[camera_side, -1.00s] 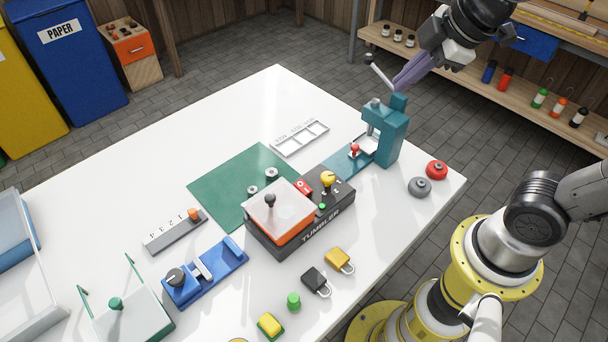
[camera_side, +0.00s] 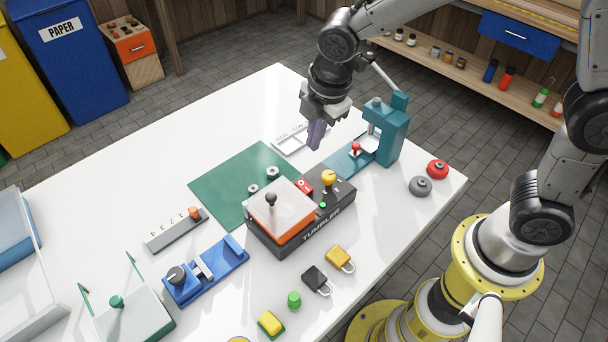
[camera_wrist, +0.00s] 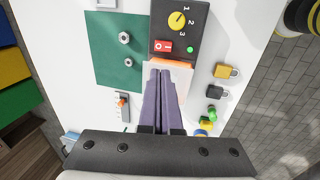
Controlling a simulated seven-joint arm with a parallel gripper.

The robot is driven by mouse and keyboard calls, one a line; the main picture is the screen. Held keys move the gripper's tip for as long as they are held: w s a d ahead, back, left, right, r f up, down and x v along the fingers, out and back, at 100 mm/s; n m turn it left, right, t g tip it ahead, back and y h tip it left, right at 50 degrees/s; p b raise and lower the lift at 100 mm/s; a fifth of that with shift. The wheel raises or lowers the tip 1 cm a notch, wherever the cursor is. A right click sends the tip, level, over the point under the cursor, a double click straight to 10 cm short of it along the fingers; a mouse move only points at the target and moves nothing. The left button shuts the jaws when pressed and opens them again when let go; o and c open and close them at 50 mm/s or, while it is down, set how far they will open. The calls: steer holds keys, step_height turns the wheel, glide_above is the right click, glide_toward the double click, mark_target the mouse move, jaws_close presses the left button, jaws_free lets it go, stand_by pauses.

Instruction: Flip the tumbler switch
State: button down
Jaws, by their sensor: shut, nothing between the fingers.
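The tumbler (camera_side: 325,217) is a dark box labelled TUMBLER near the middle of the bench. Its red switch (camera_side: 304,187) sits on top, beside the clear lid (camera_side: 283,203) with an orange edge and black knob. The red switch also shows in the wrist view (camera_wrist: 163,46), with white marks on it. A yellow dial (camera_side: 328,177) marked 1, 2, 3 and a lit green lamp (camera_side: 323,205) share the panel. My gripper (camera_side: 316,146) is shut and empty, in the air above and behind the tumbler. In the wrist view its fingers cover part of the lid.
A teal press (camera_side: 389,135) stands right of my gripper. A green mat (camera_side: 219,190) with two nuts lies left of the tumbler. Padlocks (camera_side: 338,257) lie in front, and a blue fixture (camera_side: 206,270) stands front left.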

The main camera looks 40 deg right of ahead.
mark_target(302, 183)
steer(key=x, duration=1.4)
